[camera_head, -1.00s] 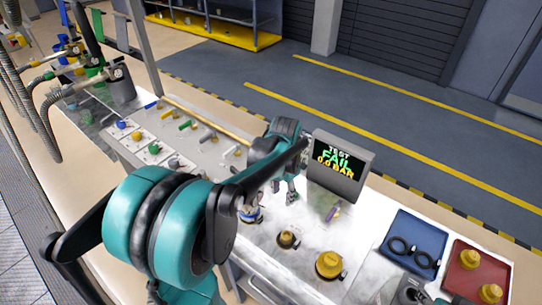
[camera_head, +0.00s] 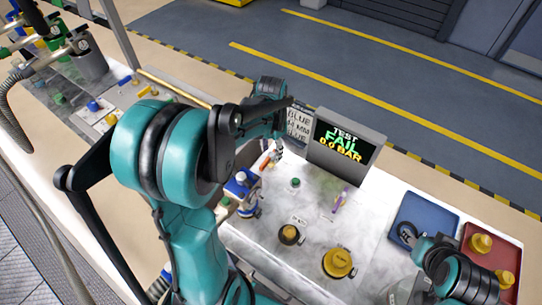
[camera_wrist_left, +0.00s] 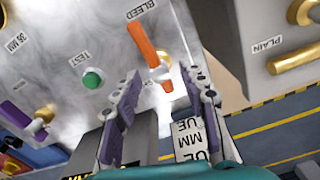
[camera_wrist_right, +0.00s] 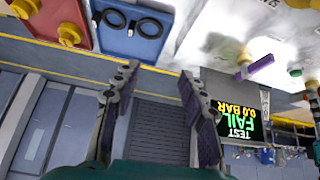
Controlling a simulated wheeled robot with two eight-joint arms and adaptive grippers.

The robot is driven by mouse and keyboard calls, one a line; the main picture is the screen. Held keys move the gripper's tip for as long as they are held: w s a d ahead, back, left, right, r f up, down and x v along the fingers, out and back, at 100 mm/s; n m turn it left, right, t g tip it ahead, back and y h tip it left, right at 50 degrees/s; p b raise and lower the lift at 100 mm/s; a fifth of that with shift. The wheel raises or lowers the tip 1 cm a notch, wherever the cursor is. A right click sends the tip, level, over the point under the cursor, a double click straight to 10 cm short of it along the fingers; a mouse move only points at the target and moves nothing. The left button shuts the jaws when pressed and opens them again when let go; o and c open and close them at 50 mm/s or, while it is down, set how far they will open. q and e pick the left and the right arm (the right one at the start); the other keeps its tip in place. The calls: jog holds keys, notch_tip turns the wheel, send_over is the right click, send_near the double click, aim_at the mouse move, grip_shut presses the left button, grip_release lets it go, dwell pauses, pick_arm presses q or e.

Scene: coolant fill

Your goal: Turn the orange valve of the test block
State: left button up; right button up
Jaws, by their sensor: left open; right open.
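The orange valve (camera_wrist_left: 142,45) shows in the left wrist view as a long orange handle beside a "BLEED" label on the pale test block. In the head view the orange handle (camera_head: 265,160) is partly hidden by my left arm. My left gripper (camera_wrist_left: 158,73) is open, its fingers pointing toward the handle's near end; nothing is held. I cannot tell whether it touches. My right gripper (camera_wrist_right: 158,72) is open and empty, facing the blue tray. In the head view the screen (camera_head: 342,148) reads "TEST FAIL 0.0 BAR".
A green button (camera_wrist_left: 92,79) marked "TEST" and a purple handle (camera_head: 340,200) are on the block. A blue-and-white bottle-like item (camera_head: 240,190) stands near my left arm. Blue (camera_head: 425,215) and red (camera_head: 510,258) trays are at right.

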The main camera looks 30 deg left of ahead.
aim_at(271, 153)
pick_arm(q)
jog(key=shift+f+b, duration=0.35)
jog(key=shift+f, duration=1.15)
grip_shut()
